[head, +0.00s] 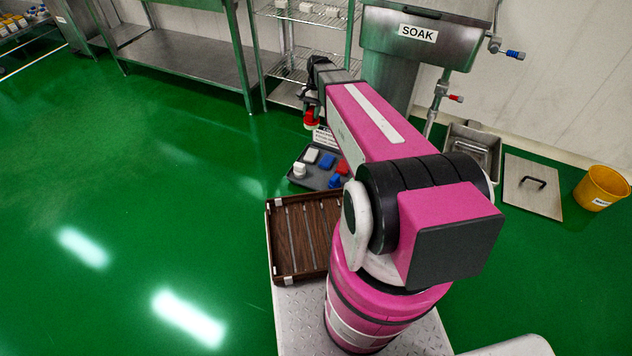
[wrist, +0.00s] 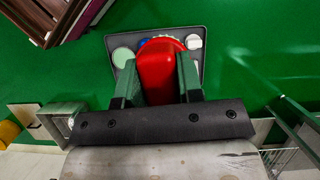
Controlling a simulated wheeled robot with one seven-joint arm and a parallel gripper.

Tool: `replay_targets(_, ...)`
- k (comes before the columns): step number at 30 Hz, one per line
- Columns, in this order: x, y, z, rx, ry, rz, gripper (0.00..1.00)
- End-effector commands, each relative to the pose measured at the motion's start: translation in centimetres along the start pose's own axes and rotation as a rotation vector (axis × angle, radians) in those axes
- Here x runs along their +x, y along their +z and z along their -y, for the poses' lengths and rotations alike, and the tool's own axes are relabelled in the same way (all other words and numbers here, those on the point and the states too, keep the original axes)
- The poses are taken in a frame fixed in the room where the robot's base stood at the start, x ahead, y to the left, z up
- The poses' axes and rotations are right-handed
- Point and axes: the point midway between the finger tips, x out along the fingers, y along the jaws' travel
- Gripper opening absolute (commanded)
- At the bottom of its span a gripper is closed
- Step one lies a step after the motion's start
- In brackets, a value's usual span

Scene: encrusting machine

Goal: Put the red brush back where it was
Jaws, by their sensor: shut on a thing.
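The red brush (wrist: 158,68) is between the two fingers of my gripper (wrist: 160,80) in the wrist view, and the fingers are shut on it. In the head view the red brush (head: 311,121) shows small below my dark gripper (head: 312,104), partly hidden by it. A grey tray (head: 296,180) with several white, blue and red items lies below and in front of it. In the wrist view the tray (wrist: 112,40) shows behind the brush, which hides its middle. The brush appears held above the tray; the height gap is hard to tell.
A brown slatted crate (head: 274,245) is nearer to me than the tray. A steel soak sink (head: 400,45) and a wire rack (head: 288,58) stand behind. A steel basin (head: 470,150), a flat board (head: 533,185) and a yellow bucket (head: 602,187) are at right. The green floor at left is clear.

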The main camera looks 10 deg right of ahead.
Motion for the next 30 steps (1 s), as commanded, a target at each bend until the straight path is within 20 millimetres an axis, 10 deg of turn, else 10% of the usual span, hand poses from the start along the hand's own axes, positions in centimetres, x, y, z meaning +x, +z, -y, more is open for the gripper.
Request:
replay_targets(18, 24.1, -6.5, 0.7, 0.058, -0.014, -0.001, 0.15)
replay_targets(30, 31.4, -7.3, -0.1, 0.076, -0.017, -0.008, 0.15)
